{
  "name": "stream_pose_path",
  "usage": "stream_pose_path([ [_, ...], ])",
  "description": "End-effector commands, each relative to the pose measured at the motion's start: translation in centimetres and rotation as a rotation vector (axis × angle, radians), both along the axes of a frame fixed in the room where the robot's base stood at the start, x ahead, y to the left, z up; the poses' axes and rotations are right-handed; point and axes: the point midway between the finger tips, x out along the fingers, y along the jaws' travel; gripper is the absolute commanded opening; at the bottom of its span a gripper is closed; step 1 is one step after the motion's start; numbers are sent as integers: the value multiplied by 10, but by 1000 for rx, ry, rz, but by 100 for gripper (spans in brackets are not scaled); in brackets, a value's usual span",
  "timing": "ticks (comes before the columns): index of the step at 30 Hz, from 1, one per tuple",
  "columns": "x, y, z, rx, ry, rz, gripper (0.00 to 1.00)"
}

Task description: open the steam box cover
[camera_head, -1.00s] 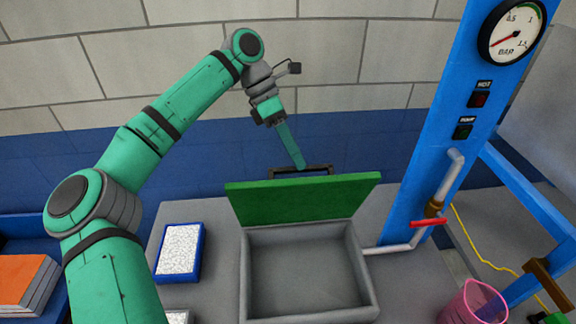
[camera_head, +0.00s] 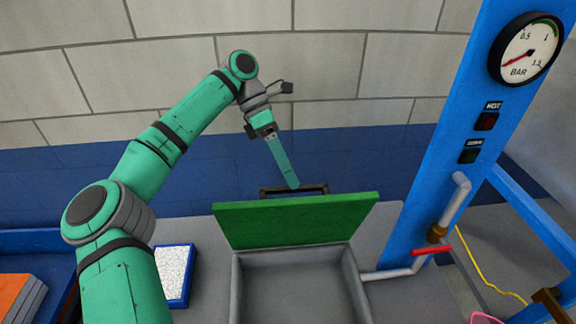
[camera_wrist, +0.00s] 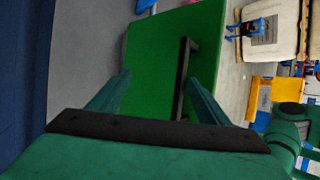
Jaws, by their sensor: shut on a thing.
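The steam box (camera_head: 300,285) is a grey open-topped box on the grey table. Its green cover (camera_head: 295,222) stands raised along the box's back edge, leaving the empty inside exposed. A dark bar handle (camera_head: 268,191) is on the cover's far face. My gripper (camera_head: 292,184) reaches down behind the cover and is shut on the handle. In the wrist view, the handle (camera_wrist: 186,62) lies against the right finger of my gripper (camera_wrist: 158,88), with the green cover (camera_wrist: 150,60) beyond. The left finger appears apart from the handle.
A blue-rimmed tray of white material (camera_head: 175,272) stands left of the box. A blue post (camera_head: 440,130) with a pressure gauge (camera_head: 526,49) and a pipe with a red valve lever (camera_head: 432,248) is at right. A blue-and-grey wall is behind.

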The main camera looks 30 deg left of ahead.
Motion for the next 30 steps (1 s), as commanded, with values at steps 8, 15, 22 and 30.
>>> stream_pose_path([
  [8, 0, 4, -11, 11, 11, 6, 56],
  [15, 4, 18, 8, 11, 11, 10, 30],
  [22, 10, 39, 44, 10, 8, 4, 30],
  [30, 15, 54, 68, 7, 7, 1, 30],
])
